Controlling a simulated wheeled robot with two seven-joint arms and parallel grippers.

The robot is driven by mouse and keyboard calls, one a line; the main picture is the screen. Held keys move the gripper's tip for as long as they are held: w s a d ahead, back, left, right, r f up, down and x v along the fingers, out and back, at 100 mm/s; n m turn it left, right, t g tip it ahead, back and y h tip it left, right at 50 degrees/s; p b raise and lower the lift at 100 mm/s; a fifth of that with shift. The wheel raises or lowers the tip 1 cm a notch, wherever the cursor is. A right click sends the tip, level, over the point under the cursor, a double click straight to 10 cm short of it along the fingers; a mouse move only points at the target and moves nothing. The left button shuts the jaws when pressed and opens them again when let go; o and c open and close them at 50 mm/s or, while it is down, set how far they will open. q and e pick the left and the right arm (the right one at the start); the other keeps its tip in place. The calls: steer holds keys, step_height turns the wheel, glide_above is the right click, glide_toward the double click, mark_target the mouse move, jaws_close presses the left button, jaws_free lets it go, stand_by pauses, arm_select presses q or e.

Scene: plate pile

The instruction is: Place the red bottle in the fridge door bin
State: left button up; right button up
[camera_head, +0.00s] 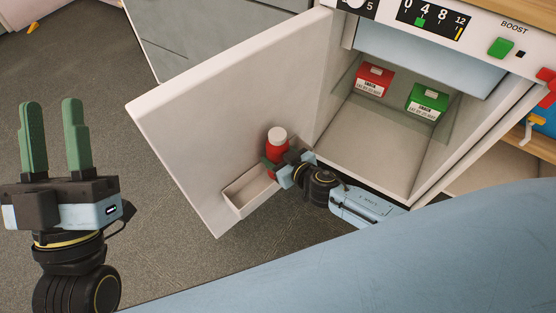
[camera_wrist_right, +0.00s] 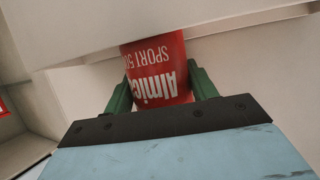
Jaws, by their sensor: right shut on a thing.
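The red bottle (camera_head: 275,150) with a white cap is upright at the open fridge door, above the right end of the door bin (camera_head: 236,203). My right gripper (camera_head: 277,160) is shut around the bottle. In the right wrist view, the red bottle (camera_wrist_right: 157,72) with white lettering sits between the two green fingers of my right gripper (camera_wrist_right: 160,88). The bottle's lower part is hidden in the head view, so I cannot tell if it touches the bin floor. My left gripper (camera_head: 52,138) is open and empty at the far left, fingers pointing up.
The fridge door (camera_head: 215,105) stands wide open. Inside the fridge, a red box (camera_head: 374,80) and a green box (camera_head: 427,102) stand on a glass shelf. My right arm reaches past the fridge's lower front edge. The left part of the bin is empty.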

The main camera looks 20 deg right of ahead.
arm_select(q)
steer(key=shift+s+a+r+t+b, duration=0.2)
steer(key=shift+s+r+t+b, duration=0.15)
steer(key=shift+s+t, duration=0.4)
arm_select(e)
steer(key=shift+f, duration=0.55)
steer(key=shift+f, duration=0.1)
steer(key=o, duration=1.3)
arm_select(q)
steer(key=shift+t, duration=0.25)
steer(key=shift+r, duration=0.1)
